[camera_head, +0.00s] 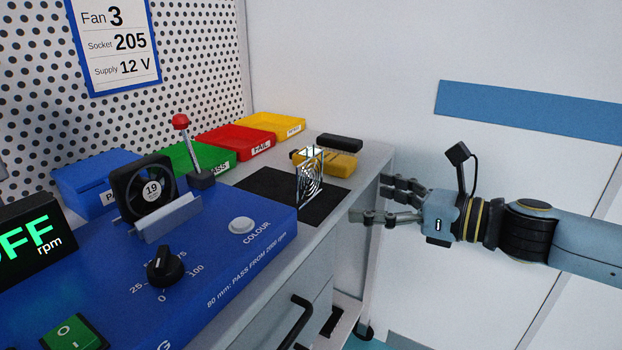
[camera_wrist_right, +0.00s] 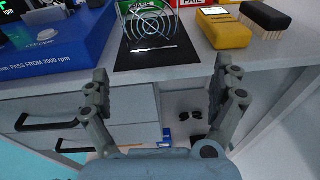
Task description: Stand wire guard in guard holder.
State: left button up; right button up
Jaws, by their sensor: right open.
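The wire guard (camera_head: 310,177), a shiny square of wire with concentric rings, stands upright on a black mat near the bench's right end. It also shows in the right wrist view (camera_wrist_right: 150,20), cut off by the top edge. A grey bracket (camera_head: 168,216) stands on the blue tester in front of a black fan; it may be the guard holder, but I cannot tell for sure. My right gripper (camera_head: 369,201) is open and empty, just off the bench's right edge and apart from the guard. It also shows in the right wrist view (camera_wrist_right: 163,72). My left gripper is out of view.
The blue tester (camera_head: 225,265) carries the black fan (camera_head: 136,183), a knob and a red-topped lever (camera_head: 181,122). Blue, green, red and yellow bins line the back. The black mat (camera_head: 262,184) has bare room.

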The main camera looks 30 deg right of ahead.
aim_at(312, 175)
jog(key=shift+n+y, duration=0.3)
jog(key=shift+n, duration=0.3)
jog(key=w+a, duration=0.1)
jog(key=w, duration=0.1)
jog(key=w+a+r, duration=0.1)
jog(key=w+a, duration=0.1)
jog(key=w, duration=0.1)
jog(key=w+a+r, duration=0.1)
jog(key=w+a, duration=0.1)
jog(key=w, duration=0.1)
jog(key=shift+a+r+p, duration=0.1)
jog(key=shift+a+p, duration=0.05)
jog(key=shift+p, duration=0.25)
jog(key=shift+w+a+f+g, duration=0.3)
jog(key=shift+w+a, duration=0.15)
jog(key=shift+w, duration=0.25)
